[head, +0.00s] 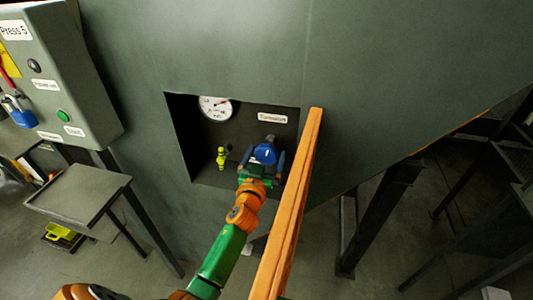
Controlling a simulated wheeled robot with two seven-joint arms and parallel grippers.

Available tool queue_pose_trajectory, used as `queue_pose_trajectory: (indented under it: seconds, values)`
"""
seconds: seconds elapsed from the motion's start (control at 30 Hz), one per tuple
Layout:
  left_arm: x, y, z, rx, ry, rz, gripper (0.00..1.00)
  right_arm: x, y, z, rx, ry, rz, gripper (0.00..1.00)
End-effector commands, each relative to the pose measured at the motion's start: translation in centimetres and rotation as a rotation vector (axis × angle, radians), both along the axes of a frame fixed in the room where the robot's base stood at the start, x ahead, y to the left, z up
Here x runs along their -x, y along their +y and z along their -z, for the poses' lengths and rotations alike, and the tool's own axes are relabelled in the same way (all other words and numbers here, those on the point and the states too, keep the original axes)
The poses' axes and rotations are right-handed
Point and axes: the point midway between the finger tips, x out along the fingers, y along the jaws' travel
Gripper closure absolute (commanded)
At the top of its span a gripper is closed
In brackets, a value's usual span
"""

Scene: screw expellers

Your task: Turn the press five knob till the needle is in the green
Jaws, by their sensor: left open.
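The press five knob is the blue knob (265,154) inside a dark recess in the grey press panel. A label sits above it. The round white gauge (216,109) is at the recess's upper left; its needle and coloured band are too small to read surely. The green and orange arm hides the recess's lower part. My right gripper is not in view.
A yellow-green valve or fitting (222,157) stands left of the knob in the recess. An orange bar (289,210) rises close to the right of my arm. The Press 5 control box (75,85) and a small grey table (78,192) are at the left.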

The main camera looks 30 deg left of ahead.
Motion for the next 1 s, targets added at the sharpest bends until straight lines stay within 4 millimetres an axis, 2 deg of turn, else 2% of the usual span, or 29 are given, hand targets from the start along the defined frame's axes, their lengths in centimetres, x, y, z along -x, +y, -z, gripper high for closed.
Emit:
queue_pose_trajectory:
  seconds: [0.1, 0.33, 0.37, 0.6, 1.0]
  values:
    - [-0.62, 0.17, -0.02, -0.001, -0.001, 0.0, 0.0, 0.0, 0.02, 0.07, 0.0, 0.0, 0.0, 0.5]
    - [-0.68, 0.2, -0.02, -0.001, 0.0, 0.0, 0.0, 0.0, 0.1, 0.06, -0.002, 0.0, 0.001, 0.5]
    - [-0.68, 0.2, -0.02, -0.001, 0.0, 0.0, 0.05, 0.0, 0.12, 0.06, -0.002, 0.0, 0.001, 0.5]
    - [-0.66, 0.19, 0.0, -0.001, 0.001, 0.0, 0.7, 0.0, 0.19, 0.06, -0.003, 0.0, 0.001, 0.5]
    - [-0.66, 0.14, 0.09, -0.095, 0.025, 0.0, 0.71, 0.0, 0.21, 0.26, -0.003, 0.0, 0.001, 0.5]
